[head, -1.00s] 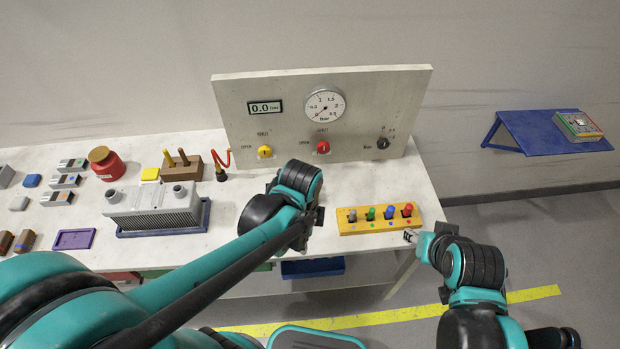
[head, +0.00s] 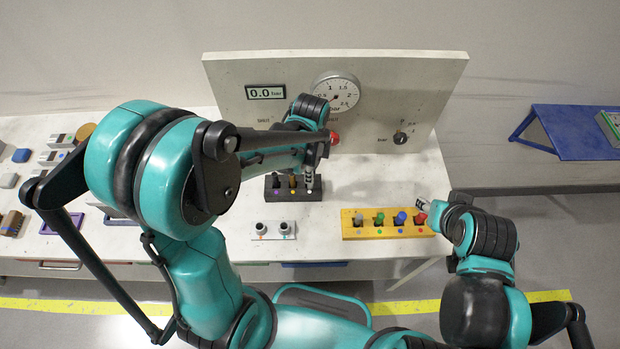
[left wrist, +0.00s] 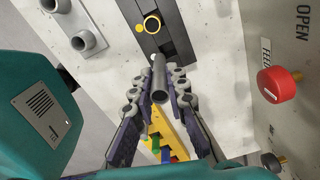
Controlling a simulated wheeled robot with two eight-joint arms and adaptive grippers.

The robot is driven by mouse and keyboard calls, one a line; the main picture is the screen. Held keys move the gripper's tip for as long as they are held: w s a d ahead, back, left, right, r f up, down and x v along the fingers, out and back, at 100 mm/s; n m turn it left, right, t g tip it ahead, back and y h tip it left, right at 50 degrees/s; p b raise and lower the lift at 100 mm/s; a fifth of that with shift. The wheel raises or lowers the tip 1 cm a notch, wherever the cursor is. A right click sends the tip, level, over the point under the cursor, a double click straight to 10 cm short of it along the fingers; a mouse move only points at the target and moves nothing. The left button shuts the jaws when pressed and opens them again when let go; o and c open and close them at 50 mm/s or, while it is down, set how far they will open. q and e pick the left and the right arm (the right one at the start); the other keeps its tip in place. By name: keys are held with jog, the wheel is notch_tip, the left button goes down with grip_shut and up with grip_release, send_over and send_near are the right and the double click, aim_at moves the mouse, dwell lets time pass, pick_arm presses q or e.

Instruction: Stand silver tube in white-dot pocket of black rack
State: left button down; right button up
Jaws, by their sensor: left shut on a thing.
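My left gripper (head: 312,178) is shut on the silver tube (left wrist: 159,80); in the left wrist view the tube lies between the two fingers (left wrist: 158,92). The black rack (head: 293,194) stands on the bench below the gauge panel, and the gripper is at its right end. The rack also shows in the left wrist view (left wrist: 178,42), with a yellow-ringed round part beyond the tube. Whether the tube's far end is above or inside a pocket cannot be told.
A yellow rack (head: 388,232) with coloured pegs stands to the right. A white block (head: 273,237) with two grey sockets sits in front of the black rack. The panel (head: 440,90) with gauge and knobs rises close behind. My left arm hides much of the left bench.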

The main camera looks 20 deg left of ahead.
pick_arm(q)
jog(key=shift+w+a+f+b, duration=0.1)
jog(key=shift+w+f+b, duration=0.15)
jog(key=shift+f, duration=0.6)
jog(key=shift+w+a+f+b, duration=0.1)
jog(key=shift+w+f+b, duration=0.15)
jog(key=shift+f, duration=0.55)
jog(key=shift+w+a+f+b, duration=0.1)
jog(key=shift+w+f+b, duration=0.15)
jog(key=shift+f, duration=0.6)
jog(key=shift+f, duration=0.1)
jog(key=c, duration=1.9)
grip_release()
jog(key=shift+f, duration=0.1)
jog(key=o, duration=0.4)
jog(key=shift+r, duration=0.2)
